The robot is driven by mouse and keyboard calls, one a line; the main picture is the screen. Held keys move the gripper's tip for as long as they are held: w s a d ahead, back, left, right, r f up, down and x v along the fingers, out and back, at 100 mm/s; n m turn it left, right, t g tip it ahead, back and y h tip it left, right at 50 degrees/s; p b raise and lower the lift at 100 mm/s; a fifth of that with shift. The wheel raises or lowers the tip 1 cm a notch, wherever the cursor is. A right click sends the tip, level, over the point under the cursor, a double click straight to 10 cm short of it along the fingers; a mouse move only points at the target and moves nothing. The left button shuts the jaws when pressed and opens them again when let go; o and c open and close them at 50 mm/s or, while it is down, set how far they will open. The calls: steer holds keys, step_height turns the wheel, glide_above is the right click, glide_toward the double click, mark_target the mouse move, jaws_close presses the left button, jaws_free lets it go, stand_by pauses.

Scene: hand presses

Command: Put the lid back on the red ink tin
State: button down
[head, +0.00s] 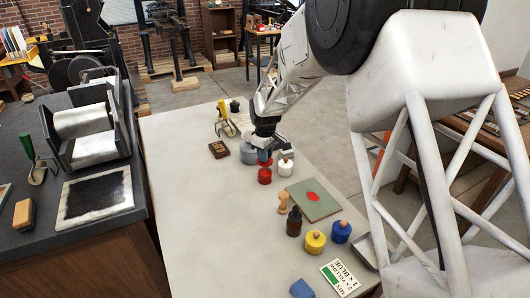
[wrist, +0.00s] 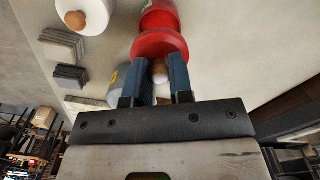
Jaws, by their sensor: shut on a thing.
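My gripper (head: 266,152) is shut on the wooden knob (wrist: 159,72) of a red lid, its blue fingers on either side of the knob in the wrist view. The red lid (wrist: 160,44) is right by the open end of the red ink tin (wrist: 158,18). In the head view the red tin (head: 265,177) stands upright on the pale table, directly below my gripper. The lid (head: 265,163) is small and partly hidden there. I cannot tell whether lid and tin touch.
A white tin with a wooden knob (head: 286,169) stands close right of the red tin, and a grey tin (head: 248,153) close behind left. A green board (head: 314,207), dark bottle (head: 294,224), yellow tin (head: 314,243) and blue tin (head: 341,232) are nearer.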

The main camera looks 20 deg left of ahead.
steer(key=shift+f, duration=2.45)
steer(key=shift+f, duration=0.2)
stand_by(0.9)
steer(key=shift+c, duration=2.3)
jaws_free()
steer(key=shift+r, duration=0.25)
steer(key=shift+r, duration=3.25)
jaws_close()
